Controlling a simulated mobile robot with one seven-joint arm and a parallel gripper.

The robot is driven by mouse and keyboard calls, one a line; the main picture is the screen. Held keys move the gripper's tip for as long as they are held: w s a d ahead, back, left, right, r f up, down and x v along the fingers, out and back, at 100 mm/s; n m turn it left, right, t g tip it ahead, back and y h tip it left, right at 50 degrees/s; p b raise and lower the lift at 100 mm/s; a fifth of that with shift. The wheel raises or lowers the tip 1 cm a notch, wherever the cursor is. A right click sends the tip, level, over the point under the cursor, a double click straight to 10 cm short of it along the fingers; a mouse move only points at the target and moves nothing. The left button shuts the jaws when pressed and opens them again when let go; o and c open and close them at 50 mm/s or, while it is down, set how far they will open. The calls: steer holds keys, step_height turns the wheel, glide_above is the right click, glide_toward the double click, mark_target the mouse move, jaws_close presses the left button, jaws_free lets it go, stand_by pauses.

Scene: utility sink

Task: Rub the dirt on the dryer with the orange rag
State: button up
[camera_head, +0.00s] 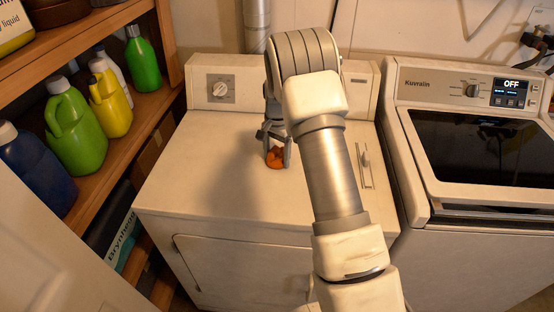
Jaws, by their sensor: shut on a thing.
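The dryer (215,200) is the white machine in the middle, with a dial on its back panel and a door in its front. My gripper (277,160) points down over the middle of the dryer's top. It is shut on the orange rag (276,161), a small bunched cloth between the fingertips. The rag is at or very near the top surface; I cannot tell for sure whether it touches. No clear dirt patch shows on the visible part of the top. My arm hides part of the top's right side and the back panel.
A washer (470,190) with a dark lid and a display reading OFF stands close on the right. A wooden shelf (110,165) with several bottles, including a green jug (75,130) and a yellow jug (110,100), is on the left. The dryer top's left part is clear.

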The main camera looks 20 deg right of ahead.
mark_target(266, 167)
steer(key=shift+w+d, duration=0.35)
steer(key=shift+w, duration=0.45)
steer(key=shift+w+d, duration=0.3)
steer(key=shift+w, duration=0.45)
steer(key=shift+w+d, duration=0.35)
steer(key=shift+w, duration=0.45)
steer(key=shift+w+a+f, duration=0.1)
steer(key=shift+w+a, duration=0.2)
steer(key=shift+a, duration=0.4)
steer(key=shift+w+a+f, duration=0.1)
steer(key=shift+w+a, duration=0.15)
steer(key=shift+a, duration=0.45)
steer(key=shift+s+a, duration=0.35)
steer(key=shift+s, duration=0.3)
steer(key=shift+s+a+r+b, duration=0.15)
steer(key=shift+s+a, duration=0.2)
steer(key=shift+s, duration=0.55)
steer(key=shift+s+a+b, duration=0.2)
steer(key=shift+s+a, duration=0.2)
steer(key=shift+s, duration=0.55)
steer(key=shift+s+a+r+b, duration=0.15)
steer(key=shift+s+a, duration=0.2)
steer(key=shift+s, duration=0.55)
steer(key=shift+r+p, duration=1.85)
steer(key=shift+r, duration=1.15)
